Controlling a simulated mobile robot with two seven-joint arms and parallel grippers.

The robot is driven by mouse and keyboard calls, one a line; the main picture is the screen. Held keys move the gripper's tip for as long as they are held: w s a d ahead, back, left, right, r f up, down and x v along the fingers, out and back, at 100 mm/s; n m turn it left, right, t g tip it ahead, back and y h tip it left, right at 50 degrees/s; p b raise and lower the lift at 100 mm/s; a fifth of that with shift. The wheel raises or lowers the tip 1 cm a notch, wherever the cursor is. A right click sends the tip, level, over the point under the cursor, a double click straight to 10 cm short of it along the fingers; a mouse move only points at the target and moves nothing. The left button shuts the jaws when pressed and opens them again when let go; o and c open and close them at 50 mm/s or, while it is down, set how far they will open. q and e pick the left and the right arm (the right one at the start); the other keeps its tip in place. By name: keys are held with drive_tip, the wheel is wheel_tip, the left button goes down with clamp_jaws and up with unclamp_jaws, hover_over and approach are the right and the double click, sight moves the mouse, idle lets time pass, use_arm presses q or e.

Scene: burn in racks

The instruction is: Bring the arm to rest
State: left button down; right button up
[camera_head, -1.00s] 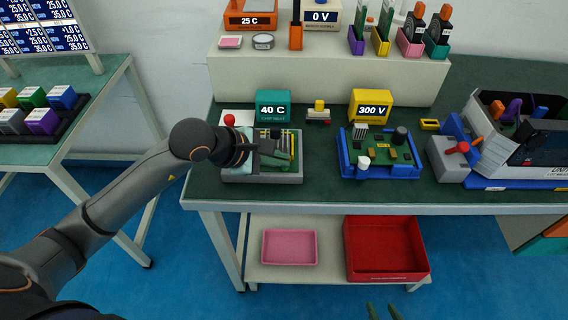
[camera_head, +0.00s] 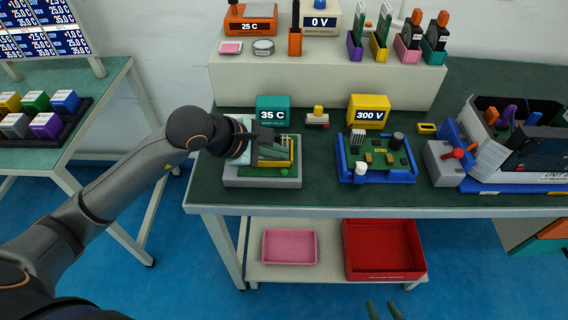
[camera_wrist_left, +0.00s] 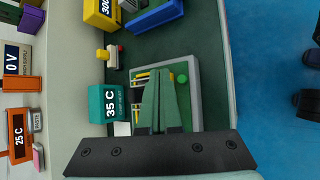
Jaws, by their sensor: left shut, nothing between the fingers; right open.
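My left gripper (camera_head: 284,156) is over the grey test fixture (camera_head: 262,182) at the left end of the bench, and its arm comes in from the left. In the left wrist view its green fingers (camera_wrist_left: 161,85) are together, with nothing between them, in front of the same fixture. The arm hides part of the fixture. A teal display (camera_head: 272,110) reading 35 C stands behind it. My right gripper (camera_head: 384,309) shows only as fingertips at the bottom edge of the head view, apart and empty, in front of the bench.
A blue fixture with a green board (camera_head: 377,157) sits right of the gripper, with a yellow 300 V display (camera_head: 369,111) behind it. A large rack unit (camera_head: 515,145) fills the right end. A pink tray (camera_head: 290,247) and red bin (camera_head: 383,250) are on the lower shelf.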

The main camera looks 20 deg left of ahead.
use_arm(q)
wheel_tip(320, 180, up, 2)
drive_tip(key=shift+r+p, duration=0.15)
drive_tip(key=shift+p, duration=0.3)
use_arm(e)
drive_tip(key=shift+r, duration=0.8)
